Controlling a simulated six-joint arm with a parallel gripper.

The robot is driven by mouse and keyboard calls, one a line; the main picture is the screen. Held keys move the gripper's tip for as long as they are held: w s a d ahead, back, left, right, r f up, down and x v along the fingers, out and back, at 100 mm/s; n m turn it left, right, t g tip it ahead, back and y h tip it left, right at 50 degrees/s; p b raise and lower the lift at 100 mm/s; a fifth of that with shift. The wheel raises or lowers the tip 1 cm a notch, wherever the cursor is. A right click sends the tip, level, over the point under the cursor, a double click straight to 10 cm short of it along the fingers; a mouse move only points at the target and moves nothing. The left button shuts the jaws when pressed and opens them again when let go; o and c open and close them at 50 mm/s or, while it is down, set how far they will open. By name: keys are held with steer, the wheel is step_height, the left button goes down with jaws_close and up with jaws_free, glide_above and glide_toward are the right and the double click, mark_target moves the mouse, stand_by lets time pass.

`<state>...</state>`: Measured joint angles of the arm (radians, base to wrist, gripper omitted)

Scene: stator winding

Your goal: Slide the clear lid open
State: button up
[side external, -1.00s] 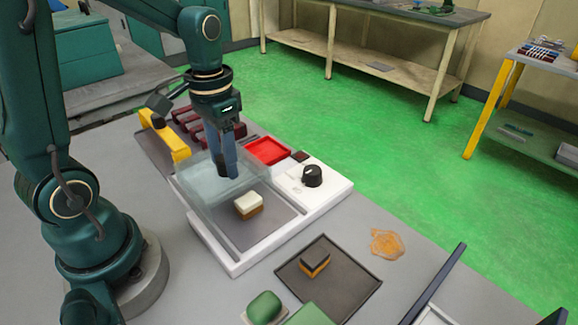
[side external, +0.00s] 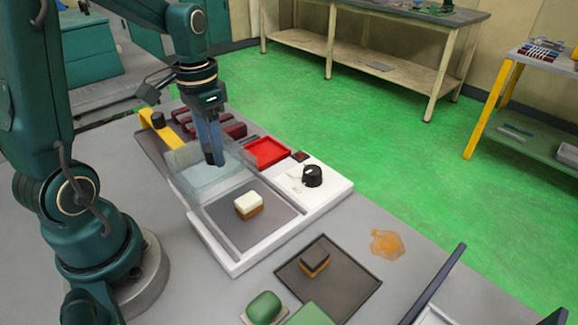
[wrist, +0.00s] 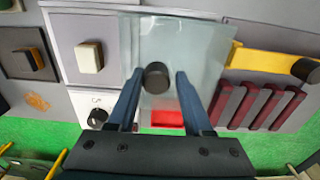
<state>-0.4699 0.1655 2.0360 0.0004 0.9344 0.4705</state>
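The clear lid (side external: 182,172) is a transparent bluish panel over the back left part of the white-framed unit (side external: 238,264). It also shows in the wrist view (wrist: 200,45), with a dark round knob (wrist: 157,76) on it. My gripper (side external: 214,162) points down at the lid. In the wrist view, its fingers (wrist: 159,75) are apart on either side of the knob, with small gaps visible. The dark recess (side external: 225,215) in front of the lid is uncovered. It holds a cream-topped brown block (side external: 249,206). The side view does not show the knob clearly.
A yellow bar (side external: 163,130) and dark red blocks (side external: 232,130) stand behind the lid. A red tray (side external: 267,152) and a black dial (side external: 312,176) are to the right. A dark tray (side external: 340,293) with another block lies in front.

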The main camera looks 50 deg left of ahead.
steer(key=shift+r, duration=2.9)
